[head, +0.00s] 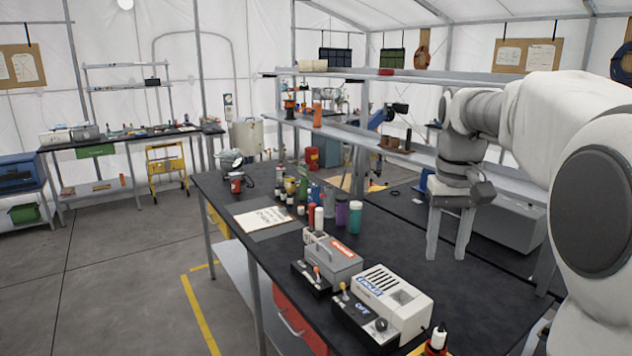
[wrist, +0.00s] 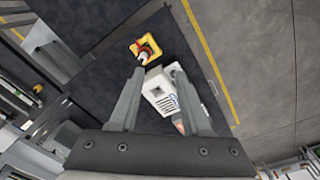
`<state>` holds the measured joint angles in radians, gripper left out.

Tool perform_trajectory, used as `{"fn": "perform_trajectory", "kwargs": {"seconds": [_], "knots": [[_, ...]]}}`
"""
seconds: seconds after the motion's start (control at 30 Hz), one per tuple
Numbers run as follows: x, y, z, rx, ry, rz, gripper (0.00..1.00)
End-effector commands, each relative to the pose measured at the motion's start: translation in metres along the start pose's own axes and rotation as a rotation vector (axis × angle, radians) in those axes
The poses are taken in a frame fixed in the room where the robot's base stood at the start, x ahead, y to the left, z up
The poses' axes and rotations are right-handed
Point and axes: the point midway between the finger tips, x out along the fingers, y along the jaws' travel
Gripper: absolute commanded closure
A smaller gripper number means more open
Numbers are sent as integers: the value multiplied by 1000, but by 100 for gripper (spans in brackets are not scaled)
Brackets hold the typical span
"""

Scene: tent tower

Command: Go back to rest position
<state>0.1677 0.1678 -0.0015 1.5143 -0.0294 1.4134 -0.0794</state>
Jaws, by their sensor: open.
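My gripper (head: 450,238) hangs at the right in the head view, fingers pointing down above the black workbench (head: 400,215). The two fingers are apart with nothing between them in the head view. In the wrist view my gripper (wrist: 160,98) is also spread wide. Beyond its fingers, well below, are a white device (wrist: 160,90) and a yellow square base with a red and white item (wrist: 146,50). My arm reaches in from the right edge. It hides part of the bench behind it.
A white box device (head: 390,300) and a grey box with a handle (head: 330,262) stand at the bench front. A raised shelf (head: 400,150) runs behind. Floor (head: 130,270) at left is open.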

Motion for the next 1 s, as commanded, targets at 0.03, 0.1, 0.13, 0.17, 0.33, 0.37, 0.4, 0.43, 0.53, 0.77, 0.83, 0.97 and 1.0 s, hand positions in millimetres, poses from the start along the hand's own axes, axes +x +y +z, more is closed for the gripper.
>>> {"fn": "perform_trajectory", "kwargs": {"seconds": [0.03,0.1,0.13,0.17,0.33,0.37,0.4,0.43,0.53,0.77,0.83,0.97,1.0], "knots": [[-6,-5,13,-6,25,0,52],[-10,-12,28,-12,57,-1,52],[-11,-15,34,-15,71,-2,52],[-12,-17,41,-17,84,-3,52],[-14,-31,81,-31,161,-8,52],[-13,-33,88,-33,175,-10,52],[-12,-36,97,-36,193,-11,52],[-11,-38,104,-38,207,-13,52],[-6,-45,127,-47,251,-18,52],[16,-56,178,-63,355,-35,52],[24,-59,191,-67,382,-40,52],[37,-63,209,-73,423,-49,52],[40,-63,213,-73,431,-51,52]]}}
